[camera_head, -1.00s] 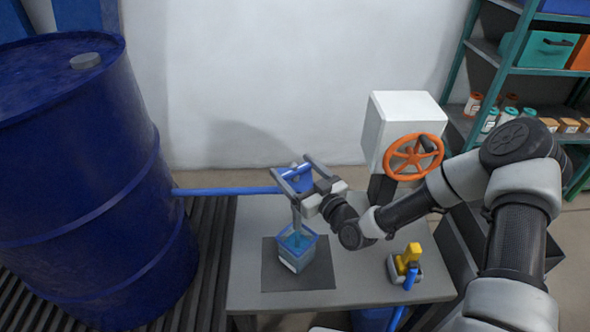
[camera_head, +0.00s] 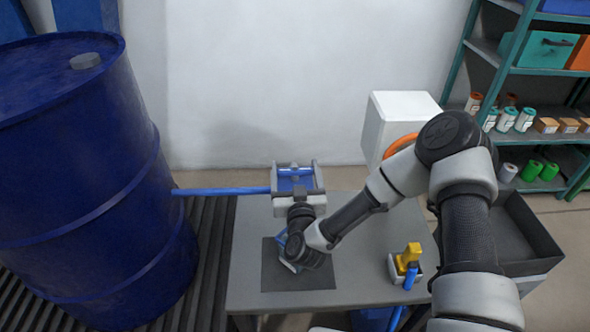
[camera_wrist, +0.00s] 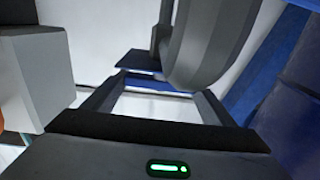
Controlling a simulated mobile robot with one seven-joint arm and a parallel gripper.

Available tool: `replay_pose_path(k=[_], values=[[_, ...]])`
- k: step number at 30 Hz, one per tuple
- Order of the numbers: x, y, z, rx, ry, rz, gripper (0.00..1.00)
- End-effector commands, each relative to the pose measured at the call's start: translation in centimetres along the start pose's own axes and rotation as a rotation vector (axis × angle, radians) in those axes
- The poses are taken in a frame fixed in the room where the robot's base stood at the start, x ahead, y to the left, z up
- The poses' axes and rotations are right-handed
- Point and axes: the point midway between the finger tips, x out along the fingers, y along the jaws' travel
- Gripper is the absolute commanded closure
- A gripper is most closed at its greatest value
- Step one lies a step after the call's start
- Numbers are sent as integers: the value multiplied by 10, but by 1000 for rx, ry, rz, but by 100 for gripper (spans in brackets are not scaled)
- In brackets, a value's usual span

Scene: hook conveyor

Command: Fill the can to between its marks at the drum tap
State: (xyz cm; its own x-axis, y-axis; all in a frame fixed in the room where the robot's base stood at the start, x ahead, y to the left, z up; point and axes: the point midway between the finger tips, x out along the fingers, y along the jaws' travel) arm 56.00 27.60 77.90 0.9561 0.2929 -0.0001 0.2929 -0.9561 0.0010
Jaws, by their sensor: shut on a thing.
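The blue drum (camera_head: 85,190) stands at the left, and its blue pipe (camera_head: 225,190) runs right to the tap above the table. My gripper (camera_head: 296,167) is shut on the tap's blue handle (camera_head: 294,184). In the wrist view the handle (camera_wrist: 143,84) shows between my fingertips, beside a grey tap part (camera_wrist: 205,45). The can (camera_head: 282,240) stands on the dark mat (camera_head: 315,278) under the tap. My arm covers most of it, so its marks, its liquid level and any flow are hidden.
A small holder with a yellow and a blue item (camera_head: 406,262) stands on the table's right part. Behind my arm are a white box (camera_head: 390,118) and an orange wheel (camera_head: 400,145). A dark open bin (camera_head: 525,262) and a shelf (camera_head: 560,90) are at the right.

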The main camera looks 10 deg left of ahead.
Motion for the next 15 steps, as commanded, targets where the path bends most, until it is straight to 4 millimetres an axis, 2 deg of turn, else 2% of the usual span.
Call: replay_pose_path(k=[11, 12, 15], values=[[0, 0, 1, 2, -1, 7, 44], [0, 0, 1, 2, -1, 7, 20], [0, 0, 0, 2, -1, 6, 3]])
